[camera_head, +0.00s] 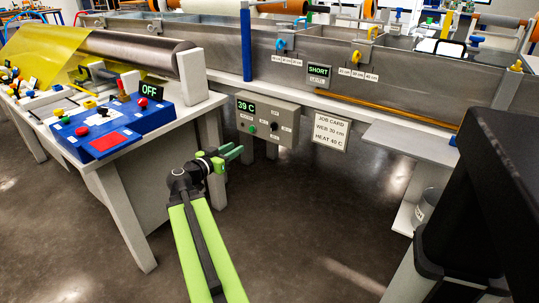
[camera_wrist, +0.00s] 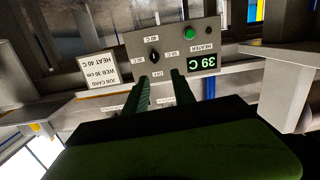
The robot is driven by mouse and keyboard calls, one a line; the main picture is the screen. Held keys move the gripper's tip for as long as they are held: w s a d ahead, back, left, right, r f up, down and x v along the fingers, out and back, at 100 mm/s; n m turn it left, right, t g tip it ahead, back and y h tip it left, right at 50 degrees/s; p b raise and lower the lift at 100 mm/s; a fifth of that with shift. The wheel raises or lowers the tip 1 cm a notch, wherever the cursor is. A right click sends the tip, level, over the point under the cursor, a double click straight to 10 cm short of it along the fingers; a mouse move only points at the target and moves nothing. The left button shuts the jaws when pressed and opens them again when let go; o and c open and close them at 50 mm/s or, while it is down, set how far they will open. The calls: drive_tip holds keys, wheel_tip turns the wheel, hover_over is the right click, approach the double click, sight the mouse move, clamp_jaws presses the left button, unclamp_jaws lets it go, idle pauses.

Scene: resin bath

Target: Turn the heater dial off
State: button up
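The heater panel (camera_head: 292,121) is a grey box on the bath's front. It has a green display reading 39 C (camera_head: 246,106). A small black dial (camera_head: 274,126) sits among several white labels. In the wrist view the panel is upside down, with the dial (camera_wrist: 154,56) near its middle; I cannot read its setting. My gripper (camera_head: 233,153) is in front of and below the panel, apart from it. Its two green fingers (camera_wrist: 160,90) are spread with nothing between them, pointing toward the panel, and the dial lies beyond them.
A green button (camera_wrist: 190,33) is on the same panel. A job card (camera_head: 330,131) reading web 30 cm, heat 40 C hangs to the right. A blue control console (camera_head: 120,120) stands on a table at left. A grey shelf (camera_head: 410,143) is at right. Open floor lies between.

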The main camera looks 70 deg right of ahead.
drive_tip(key=s+d+f, duration=0.1)
drive_tip(key=s, duration=0.1)
drive_tip(key=h, duration=0.1)
approach(273, 127)
drive_tip(key=shift+m, duration=0.3)
drive_tip(key=x, duration=0.8)
drive_tip(key=shift+w+r, duration=0.1)
drive_tip(key=shift+w, duration=0.1)
